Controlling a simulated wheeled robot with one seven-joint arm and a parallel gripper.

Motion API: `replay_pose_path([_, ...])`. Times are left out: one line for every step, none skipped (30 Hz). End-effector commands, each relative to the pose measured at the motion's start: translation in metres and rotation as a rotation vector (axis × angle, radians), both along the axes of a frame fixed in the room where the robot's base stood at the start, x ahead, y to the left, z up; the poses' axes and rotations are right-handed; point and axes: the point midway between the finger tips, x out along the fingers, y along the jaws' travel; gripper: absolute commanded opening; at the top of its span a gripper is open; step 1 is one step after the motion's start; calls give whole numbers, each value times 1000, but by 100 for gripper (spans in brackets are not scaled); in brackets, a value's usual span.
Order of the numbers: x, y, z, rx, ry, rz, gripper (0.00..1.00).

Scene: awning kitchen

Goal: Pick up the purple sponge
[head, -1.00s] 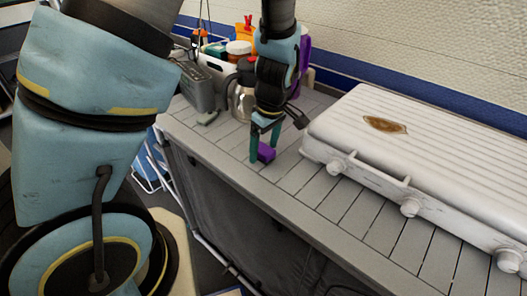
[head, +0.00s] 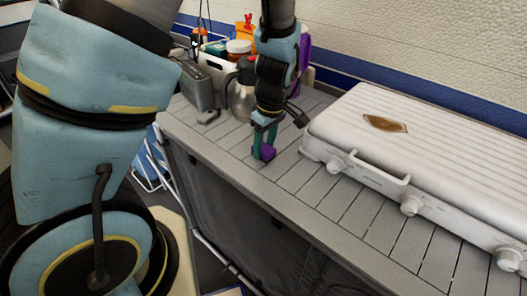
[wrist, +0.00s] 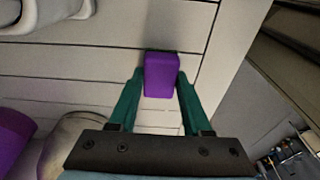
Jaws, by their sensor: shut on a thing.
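The purple sponge (wrist: 161,75) is a small block between the two green fingers of my gripper (wrist: 160,88) in the wrist view. Both fingertips touch its sides, so my gripper is shut on it. In the head view the sponge (head: 268,153) shows at the fingertips of my gripper (head: 264,152), at the grey slatted table's surface. One finger partly hides it there. I cannot tell whether the sponge is resting on the table or just above it.
A white ribbed grill (head: 430,150) with knobs stands on the slatted table (head: 225,160) to the right. A kettle (head: 241,100), a grey appliance (head: 200,85) and several bottles and jars stand behind and left. The table's front edge is close to my gripper.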

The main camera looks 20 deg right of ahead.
Motion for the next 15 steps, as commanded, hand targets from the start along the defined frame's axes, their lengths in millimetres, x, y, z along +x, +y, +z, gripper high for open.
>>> replay_pose_path([0, 0, 0, 0, 0, 0, 0])
replay_pose_path([0, 0, 0, 0, 0, 0, 0])
replay_pose_path([0, 0, 0, 0, 0, 0, 0])
replay_pose_path([0, 0, 0, 0, 0, 0, 0])
replay_pose_path([0, 0, 0, 0, 0, 0, 0])
replay_pose_path([0, 0, 0, 0, 0, 0, 0])
replay_pose_path([0, 0, 1, -1, 0, 0, 0])
replay_pose_path([0, 0, 3, -1, 0, 0, 0])
replay_pose_path([0, -1, 5, -2, -1, 0, 0])
replay_pose_path([0, -1, 8, -2, -1, -1, 0])
replay_pose_path([0, -1, 12, -3, -3, -2, 0])
replay_pose_path([1, -1, 18, -3, -3, -1, 0])
replay_pose_path([1, -1, 23, -5, -4, -2, 0])
replay_pose_path([0, -1, 28, -5, -3, -2, 0])
replay_pose_path([1, -2, 37, -5, -4, -2, 0])
